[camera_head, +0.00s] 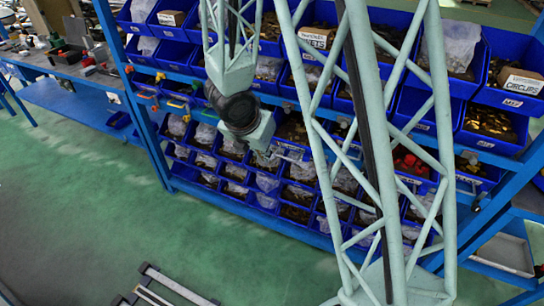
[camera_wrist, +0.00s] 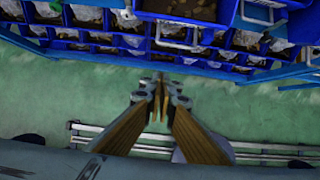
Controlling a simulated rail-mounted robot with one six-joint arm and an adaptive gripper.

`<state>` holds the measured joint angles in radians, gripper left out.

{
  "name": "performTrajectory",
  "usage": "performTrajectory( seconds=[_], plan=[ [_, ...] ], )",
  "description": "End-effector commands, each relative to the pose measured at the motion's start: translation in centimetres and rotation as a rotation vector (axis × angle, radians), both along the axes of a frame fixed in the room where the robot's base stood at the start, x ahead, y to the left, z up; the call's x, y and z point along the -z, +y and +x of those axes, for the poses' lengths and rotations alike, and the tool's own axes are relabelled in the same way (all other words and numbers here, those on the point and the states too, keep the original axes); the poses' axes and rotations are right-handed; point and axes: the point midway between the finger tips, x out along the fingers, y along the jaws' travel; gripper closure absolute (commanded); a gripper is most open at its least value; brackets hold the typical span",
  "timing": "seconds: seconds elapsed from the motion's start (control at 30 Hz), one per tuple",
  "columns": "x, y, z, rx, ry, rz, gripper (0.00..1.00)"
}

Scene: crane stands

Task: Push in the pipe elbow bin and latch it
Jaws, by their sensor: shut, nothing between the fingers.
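My gripper (camera_wrist: 160,84) is shut and empty. In the wrist view its fingertips meet just below the front of a blue bin (camera_wrist: 150,16) with brownish contents. This bin stands out over the smaller bins, with a pale handle-like bar (camera_wrist: 176,42) at its front. I cannot read a label, so I cannot tell whether it is the pipe elbow bin. In the head view my gripper (camera_head: 268,157) is small, in front of the middle bin rows, and partly blends with them. Its contact with any bin cannot be told. The latch cannot be made out clearly.
The blue rack (camera_head: 152,128) holds several rows of blue bins, some with bagged parts. A bin of red parts (camera_head: 410,163) is to the right. A workbench (camera_head: 70,68) stands at the left. A metal frame (camera_head: 165,288) lies on the otherwise clear green floor.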

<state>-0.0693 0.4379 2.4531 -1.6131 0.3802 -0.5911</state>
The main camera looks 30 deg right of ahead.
Motion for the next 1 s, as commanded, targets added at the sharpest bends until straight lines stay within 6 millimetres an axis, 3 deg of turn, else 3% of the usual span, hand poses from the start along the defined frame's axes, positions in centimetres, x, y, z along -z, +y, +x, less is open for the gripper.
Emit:
performTrajectory(
  seconds=[0.37,1.0],
  plan=[
    [2.1,-0.8,0.5,0.0,0.001,-0.001,1.0],
    [9.0,-3.5,2.6,0.001,0.0,0.0,1.0]
  ],
)
